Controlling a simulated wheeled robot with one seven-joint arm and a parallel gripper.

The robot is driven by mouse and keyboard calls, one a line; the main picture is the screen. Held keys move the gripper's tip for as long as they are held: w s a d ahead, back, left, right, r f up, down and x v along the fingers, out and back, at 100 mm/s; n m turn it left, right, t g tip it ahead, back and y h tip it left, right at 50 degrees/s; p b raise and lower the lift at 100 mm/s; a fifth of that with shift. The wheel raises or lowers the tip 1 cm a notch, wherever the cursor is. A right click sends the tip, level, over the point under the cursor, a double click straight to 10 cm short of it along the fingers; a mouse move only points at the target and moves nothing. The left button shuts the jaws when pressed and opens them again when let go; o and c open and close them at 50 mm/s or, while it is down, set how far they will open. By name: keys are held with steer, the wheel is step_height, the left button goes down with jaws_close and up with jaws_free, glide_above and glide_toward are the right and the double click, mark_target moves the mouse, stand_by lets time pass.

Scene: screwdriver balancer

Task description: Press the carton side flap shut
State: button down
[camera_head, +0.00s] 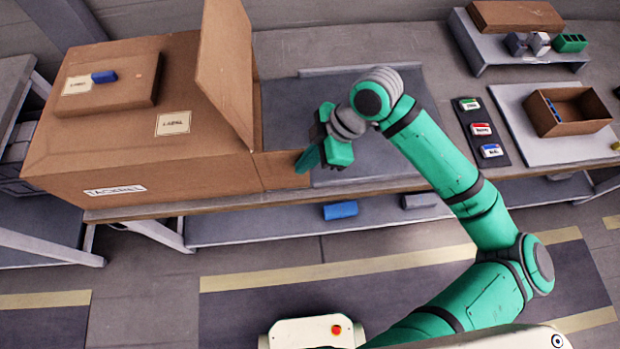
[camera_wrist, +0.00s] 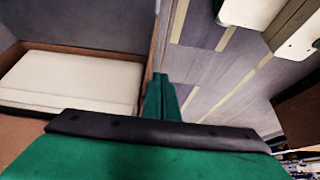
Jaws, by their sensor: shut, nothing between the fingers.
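The big brown carton (camera_head: 110,150) stands at the left of the workbench. A tall flap (camera_head: 226,75) stands upright at its right end. Another flap (camera_head: 280,169) sticks out to the right from the carton's near side, by my gripper. My gripper (camera_head: 306,160) is shut and empty, its fingertips at or just in front of this flap's outer end; I cannot tell whether they touch. In the wrist view, the shut fingers (camera_wrist: 161,98) point ahead beside a brown edge (camera_wrist: 150,60). Left of that edge lies a pale block (camera_wrist: 75,80) in a brown-edged space.
A grey mat (camera_head: 370,145) lies on the bench right of the carton.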

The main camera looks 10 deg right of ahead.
steer(key=shift+w, duration=0.15)
steer(key=shift+w+d, duration=0.2)
steer(key=shift+w, duration=1.25)
steer(key=shift+w+a, duration=0.15)
steer(key=shift+w, duration=0.65)
steer(key=shift+w+a, duration=0.15)
steer(key=shift+w, duration=0.65)
steer(key=shift+w+a, duration=0.55)
steer(key=shift+w, duration=0.25)
steer(key=shift+w+a, duration=0.4)
steer(key=shift+w, duration=0.25)
steer(key=shift+w+a, duration=0.1)
